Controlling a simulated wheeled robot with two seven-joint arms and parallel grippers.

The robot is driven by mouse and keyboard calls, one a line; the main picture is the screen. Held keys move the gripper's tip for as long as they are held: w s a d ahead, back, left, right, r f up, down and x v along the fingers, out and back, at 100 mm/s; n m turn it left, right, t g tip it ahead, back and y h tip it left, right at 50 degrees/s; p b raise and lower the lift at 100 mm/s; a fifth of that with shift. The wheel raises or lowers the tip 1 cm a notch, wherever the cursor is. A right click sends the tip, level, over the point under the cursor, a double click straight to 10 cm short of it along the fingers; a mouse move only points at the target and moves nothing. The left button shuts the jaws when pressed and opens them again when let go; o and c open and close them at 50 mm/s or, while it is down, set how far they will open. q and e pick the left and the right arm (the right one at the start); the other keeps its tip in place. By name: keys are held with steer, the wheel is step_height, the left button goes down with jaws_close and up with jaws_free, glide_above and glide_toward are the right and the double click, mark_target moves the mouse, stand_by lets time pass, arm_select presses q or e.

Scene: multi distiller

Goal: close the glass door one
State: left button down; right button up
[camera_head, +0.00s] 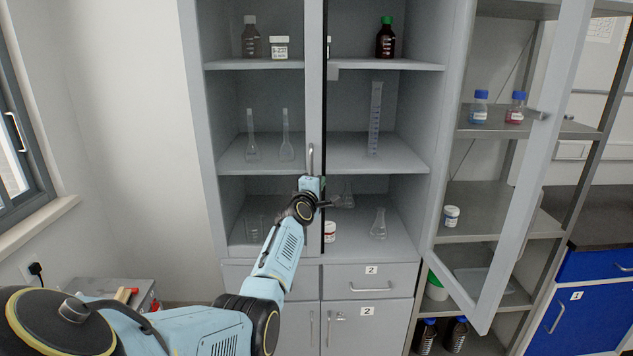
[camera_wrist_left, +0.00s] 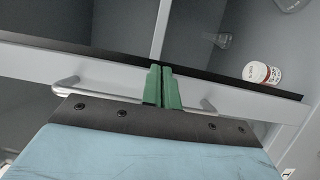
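The grey cabinet's left glass door (camera_head: 315,90) lies across the left half of the cabinet, seemingly flush or nearly so. Its vertical handle (camera_head: 311,158) is near its right edge. The right glass door (camera_head: 546,150) stands swung wide open to the right. No mark shows which door is number one. My left gripper (camera_head: 312,184) is at the left door's handle. In the left wrist view, its green fingers (camera_wrist_left: 162,87) are together, in front of the handle bar (camera_wrist_left: 75,88), with nothing visible between them. Contact is unclear. My right gripper is not in view.
Bottles, flasks and a measuring cylinder (camera_head: 375,120) stand on the cabinet shelves. A metal rack (camera_head: 500,190) with bottles is behind the open right door. A small cart (camera_head: 115,290) stands at the lower left, and a window (camera_head: 20,130) is at the far left.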

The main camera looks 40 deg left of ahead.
arm_select(q)
steer(key=d+p, duration=0.6)
steer(key=d, duration=0.3)
steer(key=shift+d+f, duration=0.3)
steer(key=shift+d, duration=0.1)
